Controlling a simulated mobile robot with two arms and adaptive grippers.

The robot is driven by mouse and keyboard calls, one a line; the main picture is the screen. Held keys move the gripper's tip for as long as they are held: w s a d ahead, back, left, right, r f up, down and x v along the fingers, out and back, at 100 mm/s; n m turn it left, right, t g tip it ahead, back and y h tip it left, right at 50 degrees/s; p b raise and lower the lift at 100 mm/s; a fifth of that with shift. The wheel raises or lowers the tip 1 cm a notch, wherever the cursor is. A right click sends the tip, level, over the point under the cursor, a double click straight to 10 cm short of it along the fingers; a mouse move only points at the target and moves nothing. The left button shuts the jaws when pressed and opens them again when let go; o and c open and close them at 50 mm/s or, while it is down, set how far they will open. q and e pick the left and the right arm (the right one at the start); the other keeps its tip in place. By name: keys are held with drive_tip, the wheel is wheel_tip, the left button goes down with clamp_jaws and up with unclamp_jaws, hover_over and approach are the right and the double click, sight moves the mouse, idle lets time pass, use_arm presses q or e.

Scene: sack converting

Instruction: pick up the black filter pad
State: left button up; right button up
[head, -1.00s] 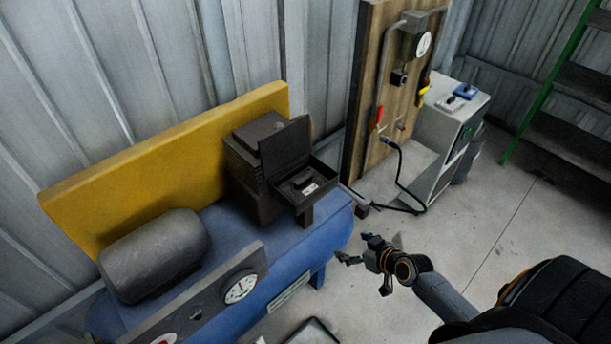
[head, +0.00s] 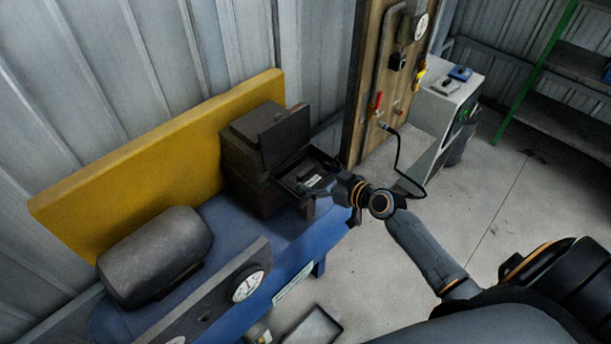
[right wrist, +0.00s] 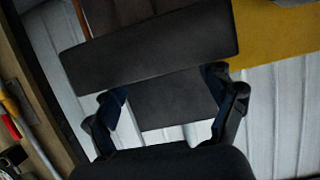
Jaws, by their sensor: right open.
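An open black box (head: 318,160) with its lid (head: 284,136) raised sits at the right end of the blue compressor. A small dark block with a pale mark, perhaps the black filter pad (head: 303,180), lies inside it; its outline is hard to make out. My right gripper (head: 338,203) is open and empty at the box's front right edge, partly covering it. In the right wrist view, its two fingers (right wrist: 168,103) stand apart with dark flat panels (right wrist: 150,48) beyond them. I cannot make out the pad there. My left gripper is out of view.
The blue compressor tank (head: 225,222) carries a grey motor (head: 155,257) and a gauge (head: 246,286). A yellow panel (head: 130,165) stands behind. A wooden board (head: 368,80) with pipes and a hanging hose stands to the right.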

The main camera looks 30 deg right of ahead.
sight(307, 171)
drive_tip(key=shift+d+p+x, duration=0.2)
drive_tip(key=shift+p+x, duration=0.05)
drive_tip(key=shift+x, duration=1.1)
drive_tip(key=shift+d+p+x, duration=0.2)
drive_tip(key=shift+p+x, duration=0.05)
drive_tip(key=shift+x, duration=1.1)
drive_tip(key=c, duration=1.2)
